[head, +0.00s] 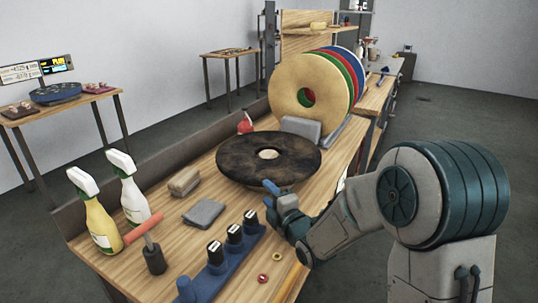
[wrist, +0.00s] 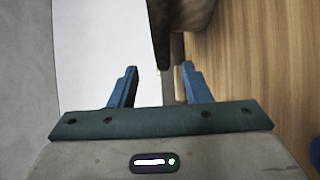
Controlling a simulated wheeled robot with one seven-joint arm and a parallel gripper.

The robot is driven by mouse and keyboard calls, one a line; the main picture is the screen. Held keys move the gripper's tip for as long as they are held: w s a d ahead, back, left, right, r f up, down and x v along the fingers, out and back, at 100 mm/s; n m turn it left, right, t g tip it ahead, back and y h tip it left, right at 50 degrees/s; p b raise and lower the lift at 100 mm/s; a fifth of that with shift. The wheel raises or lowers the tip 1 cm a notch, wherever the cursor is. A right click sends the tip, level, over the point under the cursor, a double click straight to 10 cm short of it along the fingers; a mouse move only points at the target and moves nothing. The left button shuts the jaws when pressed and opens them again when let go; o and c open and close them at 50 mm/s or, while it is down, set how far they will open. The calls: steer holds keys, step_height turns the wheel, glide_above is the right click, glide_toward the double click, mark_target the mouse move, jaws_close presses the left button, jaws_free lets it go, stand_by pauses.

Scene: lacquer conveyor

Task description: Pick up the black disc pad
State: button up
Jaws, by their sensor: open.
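The black disc pad (head: 232,164) is a wide, dark, worn disc with a pale hole in its middle. It lies flat and slightly raised over the wooden bench; what supports it is mostly hidden. My gripper (head: 269,190) is at the near edge of the pad, low over the bench's right side. In the wrist view my gripper (wrist: 160,72) has its two blue fingers apart with nothing held between them. A dark brown curved edge, apparently the pad (wrist: 182,28), shows ahead of the fingertips; contact cannot be told.
Coloured discs stand upright behind the pad, a tan one (head: 285,88) in front. A grey block (head: 300,129) and a red object (head: 245,124) are near it. Spray bottles (head: 95,210), a grey cloth (head: 204,213) and a blue rack (head: 222,262) occupy the bench's near part.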

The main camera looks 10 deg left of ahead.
mark_target(261, 185)
steer(key=shift+p+x, duration=0.7)
steer(key=shift+x, duration=3.5)
steer(key=shift+w+f, duration=0.1)
steer(key=shift+f, duration=0.05)
jaws_close()
